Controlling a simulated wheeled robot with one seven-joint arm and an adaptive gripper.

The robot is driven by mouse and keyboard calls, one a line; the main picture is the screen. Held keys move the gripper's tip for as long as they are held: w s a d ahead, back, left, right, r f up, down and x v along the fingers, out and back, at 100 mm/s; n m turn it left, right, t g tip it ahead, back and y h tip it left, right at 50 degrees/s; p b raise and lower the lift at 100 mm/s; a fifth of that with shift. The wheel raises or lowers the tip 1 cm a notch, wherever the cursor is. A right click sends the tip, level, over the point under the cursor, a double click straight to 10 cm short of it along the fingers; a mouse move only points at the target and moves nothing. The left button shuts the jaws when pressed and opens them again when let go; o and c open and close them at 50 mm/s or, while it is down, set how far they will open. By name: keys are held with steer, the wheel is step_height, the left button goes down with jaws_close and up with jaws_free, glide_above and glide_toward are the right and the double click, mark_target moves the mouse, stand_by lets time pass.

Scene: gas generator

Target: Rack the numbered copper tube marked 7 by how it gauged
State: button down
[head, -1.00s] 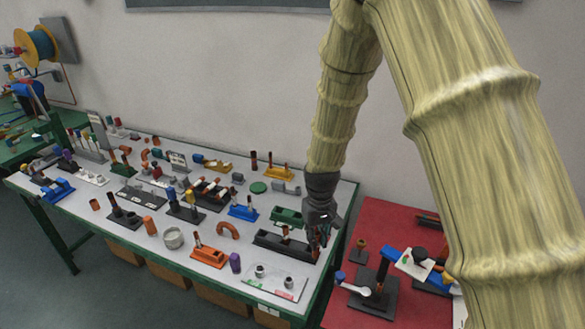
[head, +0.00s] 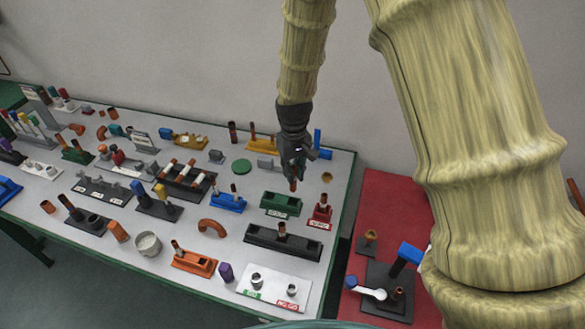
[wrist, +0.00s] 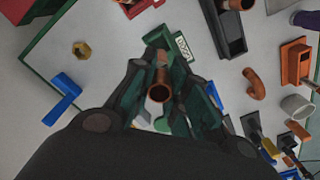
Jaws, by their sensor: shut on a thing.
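My gripper (head: 293,172) is shut on a copper tube (head: 293,185) and holds it upright above the table, just behind the green rack (head: 276,200) in the head view. In the wrist view my gripper (wrist: 158,78) has the tube (wrist: 159,93) between its fingers, open end showing; its number cannot be read. Part of the labelled green rack (wrist: 183,47) shows beyond the fingers. A red rack (head: 320,218) with a tube stands to the right of the green one. The go/no-go gauge plate (head: 268,272) with two gauges lies at the front.
A long black holder (head: 262,238) with a tube stands in front of the green rack. A blue bracket (head: 318,148) and a brass nut (head: 327,178) lie at the right. Many fixtures crowd the left. A red table (head: 395,200) adjoins on the right.

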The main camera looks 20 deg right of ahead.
mark_target(293, 191)
steer(key=shift+w+f+p, duration=0.3)
steer(key=shift+w+p, duration=0.05)
steer(key=shift+w, duration=0.1)
steer(key=shift+f, duration=0.35)
steer(key=shift+s+f+b, duration=0.3)
steer(key=shift+f+b, duration=0.15)
steer(key=shift+b, duration=0.1)
steer(key=shift+w+f+b, duration=0.2)
steer(key=shift+f+b, duration=0.2)
steer(key=shift+f, duration=0.8)
steer(key=shift+s+f, duration=0.15)
steer(key=shift+f, duration=0.15)
steer(key=shift+p, duration=0.35)
steer(key=shift+f+b, duration=0.9)
steer(key=shift+f, duration=1.25)
